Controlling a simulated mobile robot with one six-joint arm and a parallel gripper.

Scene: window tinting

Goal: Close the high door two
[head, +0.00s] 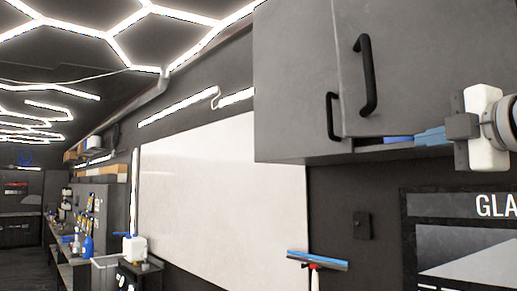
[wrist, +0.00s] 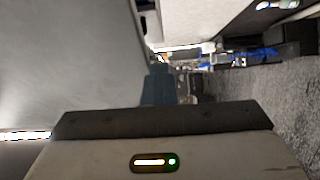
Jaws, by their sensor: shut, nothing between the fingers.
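A grey high cabinet hangs at the upper right of the head view. Its left door (head: 295,80) looks shut and has a black bar handle (head: 333,116). Its right door (head: 430,60), with another black handle (head: 367,75), stands ajar, swung out toward me; a gap shows under its lower edge. No label shows which is door two. My gripper (head: 420,138) is shut and empty at the right door's lower edge; contact cannot be told. In the wrist view, a large grey panel (wrist: 70,60) lies left of my bluish fingers (wrist: 158,85).
A whiteboard (head: 220,190) covers the wall left of the cabinet. A squeegee (head: 317,261) stands below, and a framed poster (head: 465,240) hangs under the arm. A bench with bottles (head: 87,245) is far left.

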